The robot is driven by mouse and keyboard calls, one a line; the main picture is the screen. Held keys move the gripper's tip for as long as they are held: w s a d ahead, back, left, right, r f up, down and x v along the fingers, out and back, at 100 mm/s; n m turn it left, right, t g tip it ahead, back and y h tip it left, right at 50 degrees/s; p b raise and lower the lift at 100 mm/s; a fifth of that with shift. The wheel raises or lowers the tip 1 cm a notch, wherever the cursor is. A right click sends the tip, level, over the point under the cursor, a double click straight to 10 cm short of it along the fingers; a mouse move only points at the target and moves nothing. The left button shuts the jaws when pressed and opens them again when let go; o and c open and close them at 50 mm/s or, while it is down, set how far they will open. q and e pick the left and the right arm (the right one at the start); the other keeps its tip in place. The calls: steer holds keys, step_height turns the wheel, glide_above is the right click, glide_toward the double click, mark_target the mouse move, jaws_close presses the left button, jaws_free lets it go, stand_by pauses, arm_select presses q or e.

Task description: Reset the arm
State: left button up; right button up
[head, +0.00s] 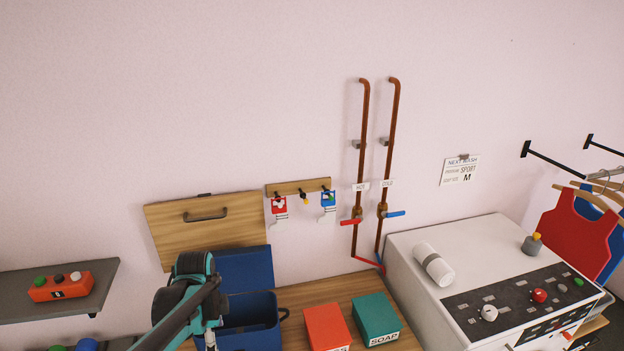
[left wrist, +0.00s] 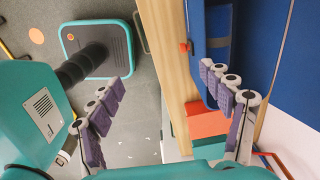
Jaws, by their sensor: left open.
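My left arm (head: 190,295) rises from the bottom of the head view in front of the blue box (head: 250,318). Its fingertips cannot be made out clearly there. In the left wrist view my left gripper (left wrist: 163,82) is open, its two padded fingers wide apart with nothing between them. A wooden edge (left wrist: 176,75) and a blue surface (left wrist: 285,35) lie close to the right finger. My right gripper is in neither view.
A grey shelf (head: 107,270) holds an orange button box (head: 60,290). A red box (head: 326,326) and a green soap box (head: 376,317) stand on the wooden counter (head: 300,292). A white machine (head: 400,255) bears a rolled towel (head: 433,264). Copper pipes (head: 362,130) run up the wall.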

arm_select(q)
steer(key=s+d+f+n+t+b, duration=0.2)
steer(key=s+f+n+t+b, duration=0.1)
steer(key=s+f+n+b, duration=0.2)
steer(key=s+d+f+n+t+b, duration=0.3)
steer(key=s+n+b, duration=0.4)
steer(key=n+b, duration=0.3)
steer(key=shift+s+d+f+t+b, duration=0.35)
steer(key=shift+f+t+b, duration=0.2)
steer(key=shift+f, duration=0.35)
